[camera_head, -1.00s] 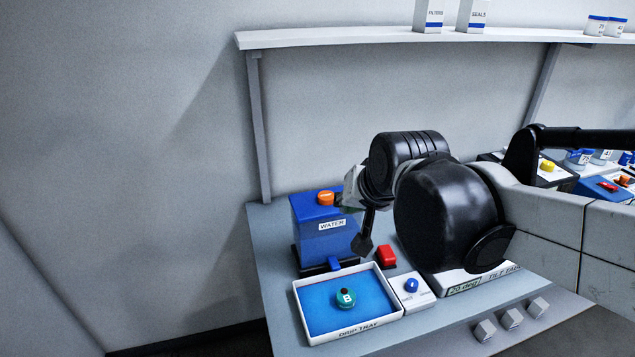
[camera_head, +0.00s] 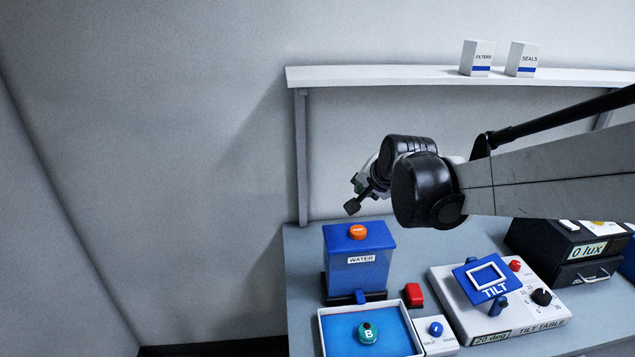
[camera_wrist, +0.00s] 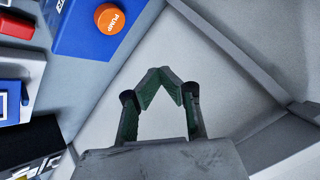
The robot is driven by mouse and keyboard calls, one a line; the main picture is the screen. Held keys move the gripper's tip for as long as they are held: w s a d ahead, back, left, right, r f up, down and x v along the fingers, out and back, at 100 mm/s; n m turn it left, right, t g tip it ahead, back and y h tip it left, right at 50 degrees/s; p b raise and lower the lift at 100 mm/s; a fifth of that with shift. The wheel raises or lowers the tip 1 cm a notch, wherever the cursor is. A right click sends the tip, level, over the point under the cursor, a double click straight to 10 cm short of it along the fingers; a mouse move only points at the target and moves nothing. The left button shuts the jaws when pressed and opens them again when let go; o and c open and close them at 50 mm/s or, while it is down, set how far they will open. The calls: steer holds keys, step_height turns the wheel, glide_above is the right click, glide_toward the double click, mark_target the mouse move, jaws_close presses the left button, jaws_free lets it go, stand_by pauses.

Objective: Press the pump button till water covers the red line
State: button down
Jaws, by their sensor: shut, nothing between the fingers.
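The blue water tank (camera_head: 360,268) stands at the bench's left, with the orange pump button (camera_head: 357,232) on its top. The button, marked PUMP, also shows at the upper left of the wrist view (camera_wrist: 110,18). My gripper (camera_head: 352,207) is above the button in the head view, apart from it. In the wrist view my gripper (camera_wrist: 161,78) has its fingertips together and empty, to the right of the button. A teal round piece marked B (camera_head: 367,333) sits in the drip tray (camera_head: 322,338) in front of the tank. I cannot make out a red line or water level.
A red block (camera_head: 413,295) and a white box with a blue knob (camera_head: 436,329) stand right of the tank and tray. The tilt table (camera_head: 520,327) is farther right. A shelf (camera_head: 390,76) runs along the wall above.

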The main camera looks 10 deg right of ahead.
mark_target(357, 226)
steer(key=shift+f, duration=0.1)
step_height(357, 226, down, 9)
steer(key=b, duration=0.6)
steer(key=shift+r, duration=0.2)
steer(key=shift+f+b, duration=0.15)
steer(key=shift+b, duration=0.15)
stand_by(1.1)
steer(key=shift+f, duration=0.3)
steer(key=shift+f+b, duration=0.7)
steer(key=shift+b, duration=0.15)
stand_by(0.9)
steer(key=shift+r, duration=0.15)
steer(key=shift+r+p, duration=0.8)
steer(key=shift+r, duration=0.2)
steer(key=shift+r, duration=0.15)
